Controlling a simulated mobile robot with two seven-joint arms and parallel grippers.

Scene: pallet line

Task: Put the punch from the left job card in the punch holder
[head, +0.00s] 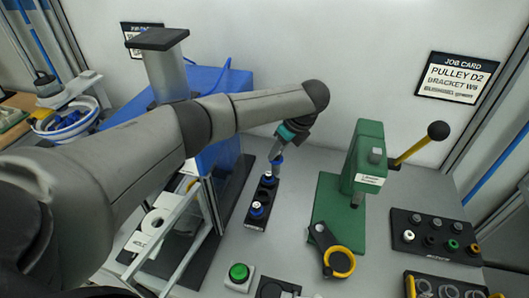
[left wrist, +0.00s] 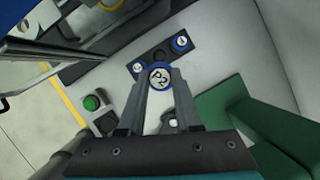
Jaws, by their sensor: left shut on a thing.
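My left gripper (head: 277,158) is shut on a punch (left wrist: 159,78) with a round white top and blue ring. Dark marking shows on its top, but I cannot read it surely. It is held above or beside a black rack (head: 249,222), which also shows in the left wrist view (left wrist: 150,61). Two other blue-ringed punches (head: 257,210) (head: 268,181) stand in the rack, with a dark empty-looking slot between them. A green press (head: 328,200) with a dark ram stands to the right. My right gripper is not in view.
The press has a yellow lever with a black knob (head: 438,130). A yellow-ringed tool (head: 340,262) lies at its foot. A green button (head: 239,272) is at the front. Black trays (head: 402,216) of small parts stand at the right. A right job card (head: 457,78) hangs behind.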

